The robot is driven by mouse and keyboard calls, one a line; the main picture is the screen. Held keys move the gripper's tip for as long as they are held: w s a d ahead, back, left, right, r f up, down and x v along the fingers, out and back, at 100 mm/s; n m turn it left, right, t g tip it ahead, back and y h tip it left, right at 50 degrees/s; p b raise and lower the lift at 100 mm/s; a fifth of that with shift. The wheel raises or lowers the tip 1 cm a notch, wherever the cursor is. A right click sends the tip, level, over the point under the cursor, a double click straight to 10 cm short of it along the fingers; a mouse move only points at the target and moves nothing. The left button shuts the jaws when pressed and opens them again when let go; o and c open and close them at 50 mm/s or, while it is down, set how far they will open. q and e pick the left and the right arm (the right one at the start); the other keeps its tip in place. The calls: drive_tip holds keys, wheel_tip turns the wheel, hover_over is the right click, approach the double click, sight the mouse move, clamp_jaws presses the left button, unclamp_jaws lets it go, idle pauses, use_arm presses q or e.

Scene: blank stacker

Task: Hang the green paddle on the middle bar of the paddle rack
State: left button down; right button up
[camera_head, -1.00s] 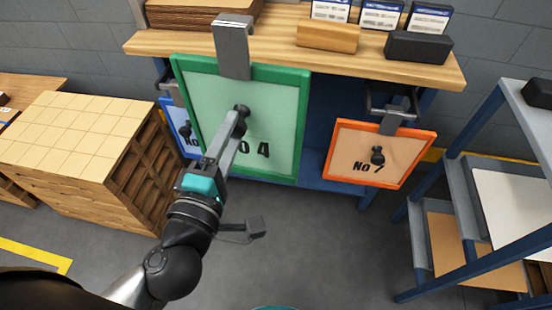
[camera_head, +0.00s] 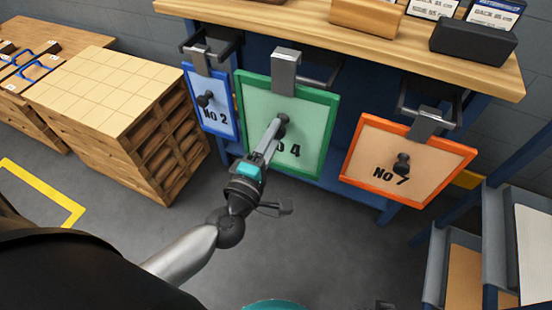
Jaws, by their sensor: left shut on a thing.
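The green paddle (camera_head: 312,106), marked with a 4, hangs upright in front of the middle bar (camera_head: 322,72) of the rack under the wooden shelf. Its grey hook (camera_head: 285,72) is level with that bar. I cannot tell whether the hook rests on the bar or is just in front of it. My left gripper (camera_head: 279,124) is shut on the black knob at the paddle's centre and partly covers the number. My right gripper is not seen.
The blue paddle (camera_head: 222,112), NO 2, hangs on the left bar and the orange paddle (camera_head: 378,158), NO 7, on the right bar, both close to the green one. A wooden block stack (camera_head: 120,100) stands left; a blue-framed shelf unit (camera_head: 492,240) stands right.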

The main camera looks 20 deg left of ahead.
sight(281, 143)
use_arm(q)
drive_tip(key=shift+m+h, duration=0.3)
drive_tip(key=w+f+b, duration=0.1)
drive_tip(key=f, duration=0.2)
drive_tip(key=w+f+b, duration=0.1)
drive_tip(key=f, duration=0.1)
drive_tip(key=w+f+b, duration=0.1)
drive_tip(key=f, duration=0.2)
drive_tip(key=shift+w+a+f, duration=0.1)
drive_tip(key=shift+a+f, duration=0.15)
drive_tip(key=shift+f, duration=0.1)
drive_tip(key=w+f+b, duration=0.2)
drive_tip(key=w+b, duration=0.2)
drive_tip(key=w, duration=0.5)
drive_tip(key=shift+d+f, duration=0.15)
drive_tip(key=shift+f, duration=0.1)
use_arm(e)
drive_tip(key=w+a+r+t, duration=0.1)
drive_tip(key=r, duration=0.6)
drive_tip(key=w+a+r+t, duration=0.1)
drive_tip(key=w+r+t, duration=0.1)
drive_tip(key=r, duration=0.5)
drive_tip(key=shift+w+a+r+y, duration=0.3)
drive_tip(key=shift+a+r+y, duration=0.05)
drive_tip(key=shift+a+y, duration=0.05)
